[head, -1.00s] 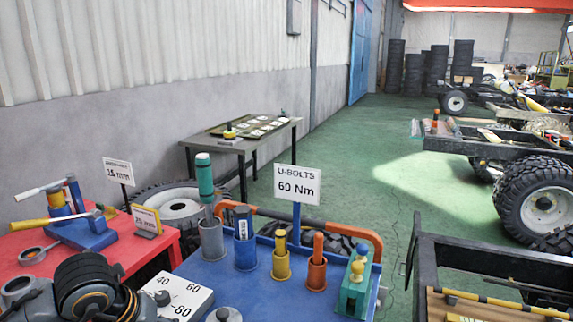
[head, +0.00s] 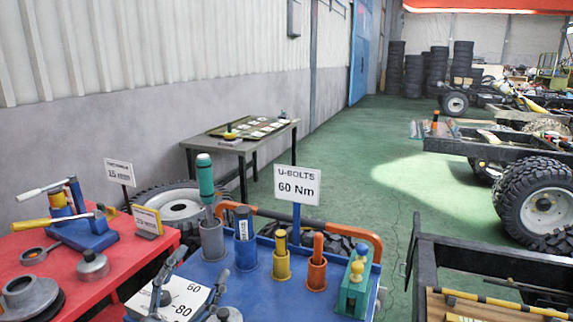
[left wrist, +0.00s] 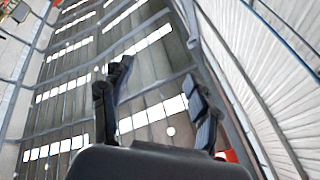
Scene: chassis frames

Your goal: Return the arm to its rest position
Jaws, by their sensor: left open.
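My left gripper (head: 199,265) shows at the bottom of the head view, in front of the white card with numbers (head: 190,288) on the blue cart. Its two dark fingers point upward and stand apart, with nothing seen between them. In the left wrist view the same gripper (left wrist: 158,78) is open and empty, with the roof and its light strips behind it. The rest of my left arm is below the head view's edge. My right gripper is not in view.
The blue cart (head: 262,298) carries several coloured holders with tools and a "U-BOLTS 60 Nm" sign (head: 297,186). The red table (head: 125,265) at left holds a blue tool stand (head: 88,236) and grey metal parts. A dark chassis frame (head: 480,254) stands at right. Green floor lies beyond.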

